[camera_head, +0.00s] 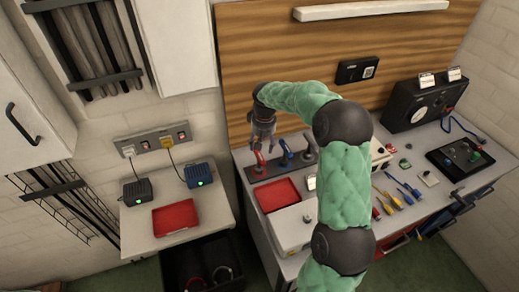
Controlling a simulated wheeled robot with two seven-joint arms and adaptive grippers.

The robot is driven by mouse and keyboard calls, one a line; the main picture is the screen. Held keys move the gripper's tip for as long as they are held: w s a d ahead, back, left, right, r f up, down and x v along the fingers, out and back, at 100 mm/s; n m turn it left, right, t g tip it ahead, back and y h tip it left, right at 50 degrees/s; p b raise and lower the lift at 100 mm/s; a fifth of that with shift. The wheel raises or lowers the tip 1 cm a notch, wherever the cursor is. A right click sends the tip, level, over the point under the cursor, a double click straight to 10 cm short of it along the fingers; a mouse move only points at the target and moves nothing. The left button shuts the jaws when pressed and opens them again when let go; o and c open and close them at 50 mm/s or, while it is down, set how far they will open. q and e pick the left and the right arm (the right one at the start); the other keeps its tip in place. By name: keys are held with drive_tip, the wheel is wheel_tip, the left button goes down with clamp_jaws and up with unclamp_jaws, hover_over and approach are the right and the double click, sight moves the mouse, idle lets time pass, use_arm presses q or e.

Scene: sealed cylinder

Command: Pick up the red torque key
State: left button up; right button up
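The red torque key (258,161) appears to be the red piece at the left end of a dark rack (280,167) on the workbench. A blue key (286,150) and a grey one (309,153) stand to its right in the same rack. My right gripper (261,147) points down right above the red key, with its fingers apart. I cannot tell whether the fingers touch the key. My green-padded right arm crosses the middle of the view and hides part of the bench. My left gripper is not in view.
A red tray (279,195) lies in front of the rack. Screwdrivers (390,197) and a black control panel (460,157) are to the right. On the left, a side table (139,232) holds another red tray (175,218) and two small boxes (199,175). A wooden backboard (290,45) rises behind.

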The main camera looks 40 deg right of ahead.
sight(260, 158)
drive_tip(key=shift+w+d, duration=0.25)
drive_tip(key=shift+f, duration=0.15)
drive_tip(key=shift+a+f, duration=0.1)
drive_tip(key=shift+f, duration=0.3)
drive_tip(key=f, duration=0.3)
drive_tip(key=f+b, duration=0.1)
drive_tip(key=f, duration=0.2)
drive_tip(key=w+f, duration=0.1)
drive_tip(key=f, duration=0.2)
drive_tip(key=shift+w+f, duration=0.1)
drive_tip(key=shift+f, duration=0.05)
clamp_jaws()
